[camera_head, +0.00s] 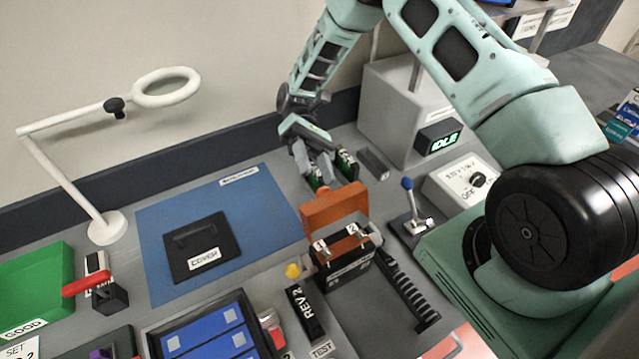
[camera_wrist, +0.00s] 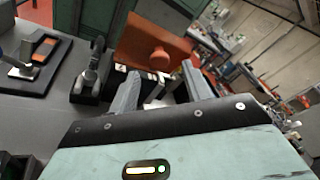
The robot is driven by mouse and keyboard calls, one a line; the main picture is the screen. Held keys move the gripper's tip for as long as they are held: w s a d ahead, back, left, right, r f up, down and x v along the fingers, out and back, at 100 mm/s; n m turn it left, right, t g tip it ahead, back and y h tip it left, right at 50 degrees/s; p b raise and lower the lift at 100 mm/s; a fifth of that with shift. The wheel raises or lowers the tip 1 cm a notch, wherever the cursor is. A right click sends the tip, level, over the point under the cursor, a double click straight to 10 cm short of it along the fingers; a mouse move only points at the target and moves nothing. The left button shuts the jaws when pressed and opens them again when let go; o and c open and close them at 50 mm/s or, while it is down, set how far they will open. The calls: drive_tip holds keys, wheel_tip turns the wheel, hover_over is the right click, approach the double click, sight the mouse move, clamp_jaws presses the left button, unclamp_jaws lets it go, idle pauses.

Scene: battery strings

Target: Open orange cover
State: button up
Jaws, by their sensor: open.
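The orange cover (camera_head: 335,208) stands raised at the back edge of a black box (camera_head: 345,262), whose top shows labels 1 and 2. In the wrist view the orange cover (camera_wrist: 140,45) fills the upper middle, with a round orange knob (camera_wrist: 160,58) on the face toward me. My gripper (camera_head: 328,172) is behind the cover in the head view, pointing down at it. In the wrist view my gripper (camera_wrist: 162,88) has its fingers apart, with the knob beyond and between the tips. No contact with the knob is clear. The cover hides part of my fingers in the head view.
A blue-handled lever (camera_head: 412,205) stands right of the box, and a grey block (camera_head: 373,163) lies behind it. The blue mat (camera_head: 160,215) bears a black cover plate (camera_head: 200,248).

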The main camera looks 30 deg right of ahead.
drive_tip(key=b+v, duration=0.1)
drive_tip(key=v, duration=0.2)
drive_tip(key=shift+w+d, duration=0.1)
drive_tip(key=shift+w, duration=0.2)
drive_tip(key=s+d+r+m+t+h, duration=0.55)
drive_tip(key=d+r+t, duration=0.3)
drive_tip(key=t, duration=1.05)
drive_tip(key=s+a+f+n+g+y+b, duration=0.1)
drive_tip(key=s+a+n, duration=0.6)
drive_tip(key=s+a, duration=0.7)
drive_tip(key=a+g+b, duration=0.1)
drive_tip(key=a+b, duration=0.1)
drive_tip(key=a, duration=0.1)
drive_tip(key=shift+a+f+n+g+b, duration=0.2)
drive_tip(key=shift+f+n+g+b, duration=0.1)
drive_tip(key=shift+f+n, duration=0.1)
